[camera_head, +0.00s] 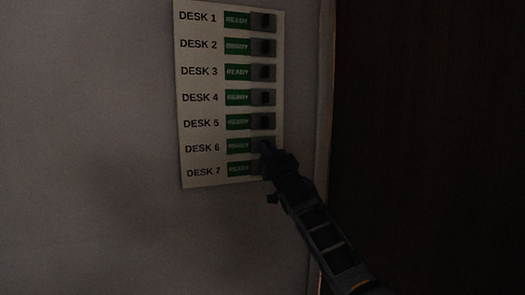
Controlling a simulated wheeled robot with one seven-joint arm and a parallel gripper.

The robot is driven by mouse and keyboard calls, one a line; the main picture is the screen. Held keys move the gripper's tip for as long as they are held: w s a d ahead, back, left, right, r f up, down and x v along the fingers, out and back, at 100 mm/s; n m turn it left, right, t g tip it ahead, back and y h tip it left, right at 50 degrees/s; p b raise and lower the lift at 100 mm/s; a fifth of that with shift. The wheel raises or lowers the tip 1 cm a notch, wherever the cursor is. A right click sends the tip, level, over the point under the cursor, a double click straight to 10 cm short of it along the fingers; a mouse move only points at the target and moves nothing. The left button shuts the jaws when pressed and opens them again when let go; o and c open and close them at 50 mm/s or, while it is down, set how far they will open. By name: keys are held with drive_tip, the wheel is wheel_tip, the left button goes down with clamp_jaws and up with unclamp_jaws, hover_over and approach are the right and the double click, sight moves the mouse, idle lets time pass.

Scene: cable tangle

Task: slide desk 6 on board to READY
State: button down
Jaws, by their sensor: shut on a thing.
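A pale board (203,110) hangs on the wall with rows labelled DESK 1 to DESK 7. The desk 6 row has a green READY field (238,146) showing at its left and a grey slider (257,144) at its right side. My gripper (268,149) is at the right end of the desk 6 row, shut on the slider's knob, with the knob mostly hidden behind the fingers. My gripper also covers part of the desk 7 slider (258,168).
The other rows also show green READY fields, with dark-knobbed sliders such as desk 5's (263,122) close above my gripper. Bare grey wall (90,150) lies left of the board. A dark brown panel (430,120) stands to the right.

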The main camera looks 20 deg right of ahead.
drive_tip(key=shift+d, duration=0.25)
drive_tip(key=c, duration=1.1)
unclamp_jaws()
drive_tip(key=v, duration=0.7)
drive_tip(key=shift+s+f, duration=0.2)
drive_tip(key=shift+s, duration=0.15)
